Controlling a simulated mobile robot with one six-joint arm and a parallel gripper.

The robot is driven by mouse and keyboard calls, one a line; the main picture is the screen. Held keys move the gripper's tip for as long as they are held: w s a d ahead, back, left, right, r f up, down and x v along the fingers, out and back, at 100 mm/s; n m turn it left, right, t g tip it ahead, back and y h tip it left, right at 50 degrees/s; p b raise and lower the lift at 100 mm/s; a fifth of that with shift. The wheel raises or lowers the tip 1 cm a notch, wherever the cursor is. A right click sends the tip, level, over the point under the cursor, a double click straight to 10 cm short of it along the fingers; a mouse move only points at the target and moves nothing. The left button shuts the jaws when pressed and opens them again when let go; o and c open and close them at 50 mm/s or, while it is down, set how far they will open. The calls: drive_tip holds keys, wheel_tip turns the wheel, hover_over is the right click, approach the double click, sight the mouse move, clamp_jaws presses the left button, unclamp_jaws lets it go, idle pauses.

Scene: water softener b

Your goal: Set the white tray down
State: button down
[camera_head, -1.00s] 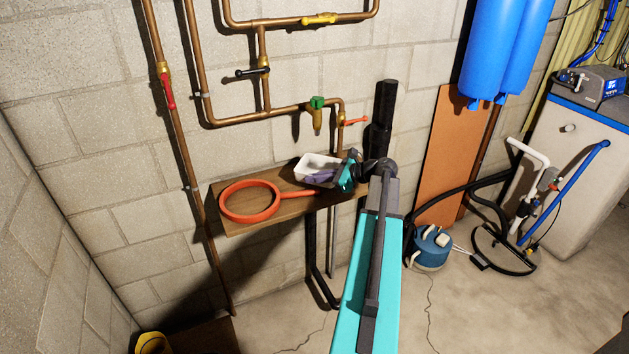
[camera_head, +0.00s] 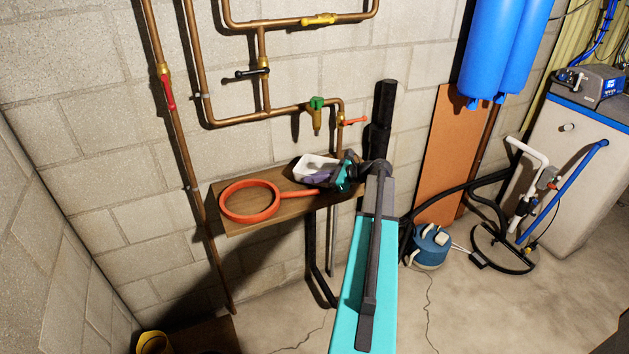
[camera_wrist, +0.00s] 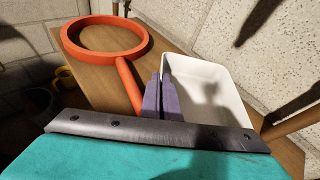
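The white tray (camera_head: 314,161) is at the right half of the wooden wall shelf, close to the wall. It is open-topped and looks empty in the wrist view (camera_wrist: 215,105). My gripper (camera_head: 318,175) reaches it from the right side of the head view. In the wrist view its two purple fingers (camera_wrist: 161,97) are close together at the tray's left wall, which appears pinched between them. I cannot tell whether the tray's underside touches the shelf or hangs just above it.
The wooden shelf (camera_head: 278,214) also carries an orange ring with a handle (camera_head: 250,216). The handle points toward the tray and runs close beside my fingers. Copper pipes with a green-handled valve (camera_head: 317,103) are above. A black pipe (camera_head: 382,110) stands right of the shelf.

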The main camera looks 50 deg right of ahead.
drive_tip(key=shift+f, duration=0.8)
drive_tip(key=shift+f, duration=0.15)
drive_tip(key=c, duration=2.3)
unclamp_jaws()
drive_tip(key=b+v, duration=0.2)
drive_tip(key=v, duration=1)
drive_tip(key=shift+w, duration=0.15)
